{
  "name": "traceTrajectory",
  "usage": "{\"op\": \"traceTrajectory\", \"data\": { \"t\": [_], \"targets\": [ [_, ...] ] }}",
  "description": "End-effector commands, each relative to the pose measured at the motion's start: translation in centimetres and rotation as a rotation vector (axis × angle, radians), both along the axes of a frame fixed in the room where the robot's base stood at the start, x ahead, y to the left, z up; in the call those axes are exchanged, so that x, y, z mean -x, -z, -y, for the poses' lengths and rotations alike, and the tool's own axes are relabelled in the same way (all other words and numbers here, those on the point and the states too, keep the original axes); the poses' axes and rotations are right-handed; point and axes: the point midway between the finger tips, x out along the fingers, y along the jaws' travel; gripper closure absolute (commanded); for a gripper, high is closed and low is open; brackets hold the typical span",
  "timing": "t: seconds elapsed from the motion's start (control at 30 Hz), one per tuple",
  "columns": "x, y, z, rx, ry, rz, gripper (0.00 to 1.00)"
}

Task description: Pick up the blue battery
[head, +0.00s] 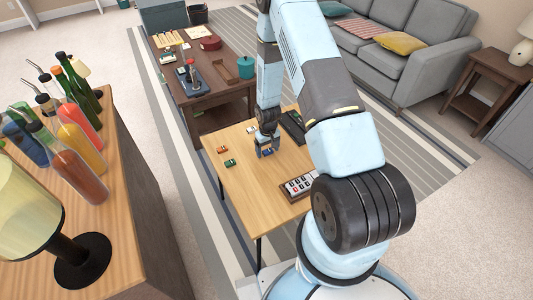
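My gripper (266,151) points down at the light wooden table (222,185), near the middle of its top. A small dark blue shape shows at the fingertips; it may be the blue battery, but it is too small to be sure. I cannot tell whether the fingers are open or shut on it, nor whether it touches the table. No other blue battery shows clearly; my arm hides part of the table's right side.
On the table are a small orange object (222,150), a green one (230,163), a white one (251,130), and a dark tray with white pieces (300,184). A dark coffee table (215,100) stands behind. A bottle-laden counter (120,160) is at left.

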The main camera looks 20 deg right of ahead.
Motion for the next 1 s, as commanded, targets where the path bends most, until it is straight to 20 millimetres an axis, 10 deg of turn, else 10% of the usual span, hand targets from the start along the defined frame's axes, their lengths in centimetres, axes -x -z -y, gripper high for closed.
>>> {"op": "traceTrajectory", "data": {
  "t": [0.6,1.0],
  "targets": [
    [0.02,-0.02,-0.03,0.0,0.0,0.0,0.78],
    [-0.02,-0.89,-0.04,0.0,0.0,0.0,0.79]
  ]
}}
